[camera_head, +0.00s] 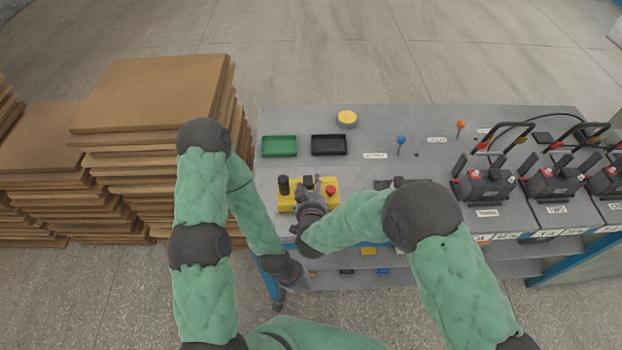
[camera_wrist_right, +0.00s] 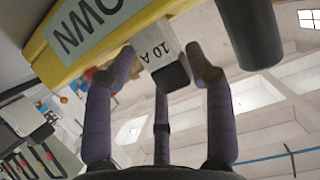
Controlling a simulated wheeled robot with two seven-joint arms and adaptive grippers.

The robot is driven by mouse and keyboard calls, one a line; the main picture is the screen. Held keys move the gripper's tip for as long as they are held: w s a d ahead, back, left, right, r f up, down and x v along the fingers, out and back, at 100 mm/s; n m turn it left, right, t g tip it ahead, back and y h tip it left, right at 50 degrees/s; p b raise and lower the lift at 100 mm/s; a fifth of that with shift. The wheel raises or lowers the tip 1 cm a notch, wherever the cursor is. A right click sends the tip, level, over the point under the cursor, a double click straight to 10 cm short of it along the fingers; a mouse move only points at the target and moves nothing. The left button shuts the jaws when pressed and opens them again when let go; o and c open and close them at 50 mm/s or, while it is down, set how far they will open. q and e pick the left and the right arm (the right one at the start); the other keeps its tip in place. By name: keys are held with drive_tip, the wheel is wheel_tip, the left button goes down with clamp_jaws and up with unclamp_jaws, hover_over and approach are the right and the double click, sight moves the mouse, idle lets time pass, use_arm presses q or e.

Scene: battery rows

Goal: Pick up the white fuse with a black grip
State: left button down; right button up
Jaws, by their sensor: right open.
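The white fuse (camera_wrist_right: 147,60), marked "10 A", has a black grip (camera_wrist_right: 170,77) and shows in the right wrist view beside the yellow box. My right gripper (camera_wrist_right: 164,68) is open, with its fingers around the black grip; whether they touch it is unclear. In the head view my right gripper (camera_head: 309,186) is over the yellow box (camera_head: 287,202) and hides the fuse. My left gripper (camera_head: 280,292) hangs low in front of the bench, and its fingers are too small to judge.
The yellow box bears a black knob (camera_head: 284,185) and a red button (camera_head: 331,190). A green tray (camera_head: 279,146) and a black tray (camera_head: 329,145) lie behind it on the grey bench (camera_head: 375,118). Batteries (camera_head: 484,187) stand at the right. Stacked boards (camera_head: 150,92) stand at the left.

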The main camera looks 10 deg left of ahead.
drive_tip(key=shift+w+f, duration=0.1)
drive_tip(key=shift+f, duration=0.1)
drive_tip(key=shift+r, duration=0.1)
drive_tip(key=shift+s, duration=0.2)
drive_tip(key=c, duration=0.4)
drive_tip(key=shift+w, duration=0.1)
drive_tip(key=c, duration=0.5)
drive_tip(key=shift+c, duration=0.8)
drive_tip(key=shift+r, duration=0.1)
